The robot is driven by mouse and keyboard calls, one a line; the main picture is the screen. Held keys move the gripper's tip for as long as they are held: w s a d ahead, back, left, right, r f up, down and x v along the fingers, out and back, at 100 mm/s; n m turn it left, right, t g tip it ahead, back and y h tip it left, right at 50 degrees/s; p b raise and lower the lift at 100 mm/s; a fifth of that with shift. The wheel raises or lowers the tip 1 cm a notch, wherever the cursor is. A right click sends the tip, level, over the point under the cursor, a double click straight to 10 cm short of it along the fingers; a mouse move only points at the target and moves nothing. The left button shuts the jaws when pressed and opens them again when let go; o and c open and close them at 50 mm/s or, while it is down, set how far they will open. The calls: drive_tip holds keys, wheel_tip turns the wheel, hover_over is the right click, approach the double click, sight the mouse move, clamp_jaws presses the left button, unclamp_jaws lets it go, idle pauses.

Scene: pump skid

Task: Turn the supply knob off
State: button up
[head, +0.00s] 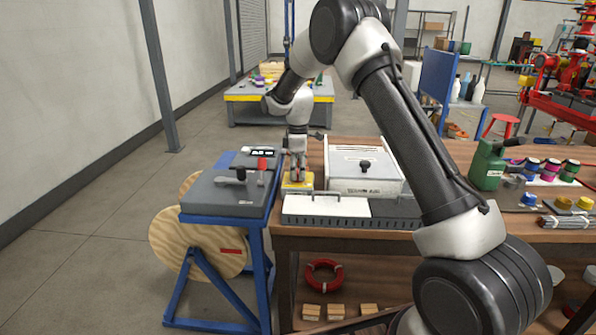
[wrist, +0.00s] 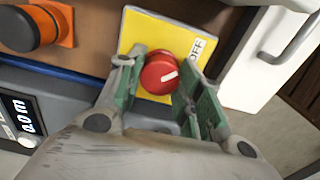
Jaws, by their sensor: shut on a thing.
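The supply knob (wrist: 160,74) is red and round with a white pointer line. It sits on a yellow plate (wrist: 142,32) with the word OFF at the upper right. The pointer aims right and slightly up, a little below the word. My gripper (wrist: 159,78) is shut on the knob, with a green-padded finger on either side. In the head view, my gripper (head: 297,174) is down over the yellow plate (head: 291,185), and the knob is hidden there.
A black knob on an orange base (wrist: 30,28) is at the upper left of the wrist view. A grey panel with a display (wrist: 22,115) lies left. In the head view, a grey box on a blue stand (head: 225,193) is left, and a white lidded case (head: 363,170) stands right.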

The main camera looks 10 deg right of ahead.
sight(298, 172)
drive_tip(key=o, duration=1)
drive_tip(key=shift+o, duration=0.2)
wheel_tip(298, 172, up, 12)
